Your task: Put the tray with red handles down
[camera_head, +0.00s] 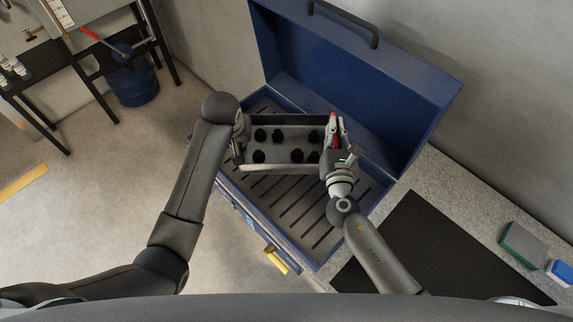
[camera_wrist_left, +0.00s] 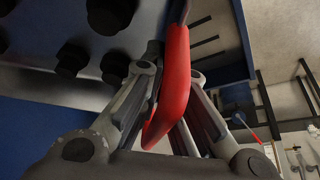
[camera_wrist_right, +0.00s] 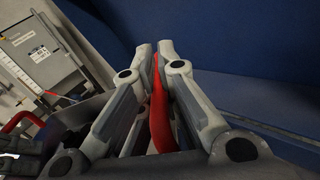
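The tray (camera_head: 283,167) is a grey metal tray with several black round knobs standing in it. It is over the slotted floor of the open blue chest; I cannot tell whether it touches that floor. My left gripper (camera_head: 240,150) is at its left end, and in the left wrist view the fingers close around a red handle (camera_wrist_left: 175,85). My right gripper (camera_head: 338,130) is at its right end, and in the right wrist view its fingers close around the other red handle (camera_wrist_right: 159,110). The left handle is hidden by my arm in the head view.
The blue chest (camera_head: 400,85) has its lid raised at the back and a slotted floor (camera_head: 310,215). A worktop with a black mat (camera_head: 430,250), a green-and-white box (camera_head: 523,245) and a blue item (camera_head: 560,272) lies right. A black bench and blue drum (camera_head: 133,85) stand left.

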